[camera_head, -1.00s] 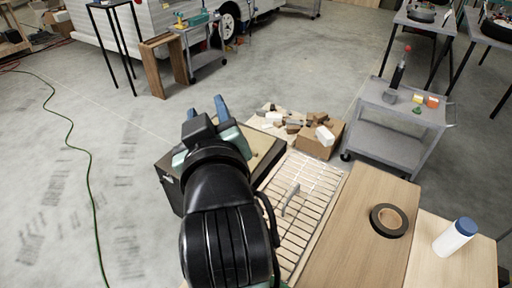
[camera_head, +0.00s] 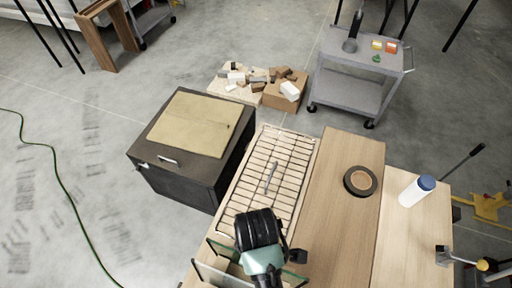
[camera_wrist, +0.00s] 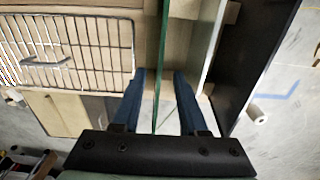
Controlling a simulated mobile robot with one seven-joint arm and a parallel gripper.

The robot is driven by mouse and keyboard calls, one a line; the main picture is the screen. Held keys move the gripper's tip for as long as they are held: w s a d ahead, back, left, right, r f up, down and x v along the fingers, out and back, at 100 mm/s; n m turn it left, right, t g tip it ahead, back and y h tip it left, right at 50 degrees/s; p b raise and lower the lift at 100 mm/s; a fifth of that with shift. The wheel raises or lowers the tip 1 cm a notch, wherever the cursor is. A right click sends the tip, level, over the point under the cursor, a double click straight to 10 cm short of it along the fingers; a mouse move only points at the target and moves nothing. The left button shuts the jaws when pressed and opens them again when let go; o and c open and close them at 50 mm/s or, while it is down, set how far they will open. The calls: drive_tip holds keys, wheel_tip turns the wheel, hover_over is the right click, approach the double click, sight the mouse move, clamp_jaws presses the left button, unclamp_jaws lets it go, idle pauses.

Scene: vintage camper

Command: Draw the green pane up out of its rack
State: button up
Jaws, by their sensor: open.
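The green pane (camera_wrist: 163,30) shows edge-on in the wrist view as a thin green upright strip. It runs down between the two blue fingers of my gripper (camera_wrist: 159,75). The fingers are open, one on each side of the pane, with a visible gap to it on both sides. In the head view, a green-edged pane (camera_head: 222,250) stands in the rack at the bottom, partly covered by my wrist (camera_head: 262,255). My fingertips are hidden there. The rack's lower part is mostly hidden or out of frame.
A paler panel (camera_head: 208,272) stands beside the green one. A wire grid (camera_head: 277,165) with a handle lies beyond the rack. A wooden board (camera_head: 340,200) with a tape roll (camera_head: 361,181) and a white bottle (camera_head: 416,190) are to the right. A dark cabinet (camera_head: 180,180) stands left.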

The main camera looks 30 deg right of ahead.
wheel_tip(320, 180, down, 8)
drive_tip(key=shift+r+p, duration=0.15)
drive_tip(key=shift+p, duration=0.2)
clamp_jaws()
idle(1.7)
